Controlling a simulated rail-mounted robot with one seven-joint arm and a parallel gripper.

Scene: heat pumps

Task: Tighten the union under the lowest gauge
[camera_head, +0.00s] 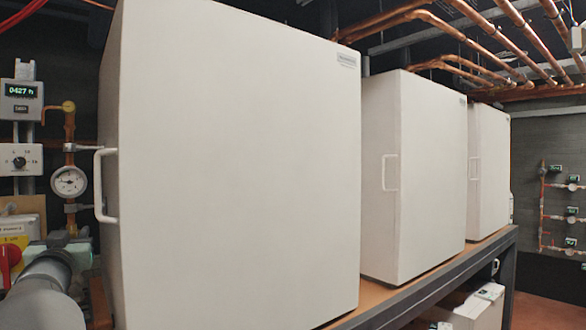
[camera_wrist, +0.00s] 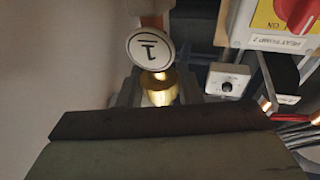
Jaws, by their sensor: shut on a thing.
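The round white dial gauge (camera_head: 69,181) sits on a vertical copper pipe at the left in the head view. My gripper (camera_wrist: 158,84) is shut on a brass union (camera_wrist: 160,94); its two dark fingers stand on either side of the brass in the wrist view. A round white tag marked 1 (camera_wrist: 150,48), seen upside down, is just beyond the union. In the head view my gripper (camera_head: 72,240) is low on the pipe below the gauge, and the union is mostly hidden there. I cannot tell how tight the union is.
A large white cabinet (camera_head: 235,160) with a handle (camera_head: 104,186) stands close to the right of the pipe. A switch box with a red knob (camera_wrist: 297,12) and a grey dial box (camera_wrist: 228,82) are nearby. More white cabinets (camera_head: 425,170) continue right.

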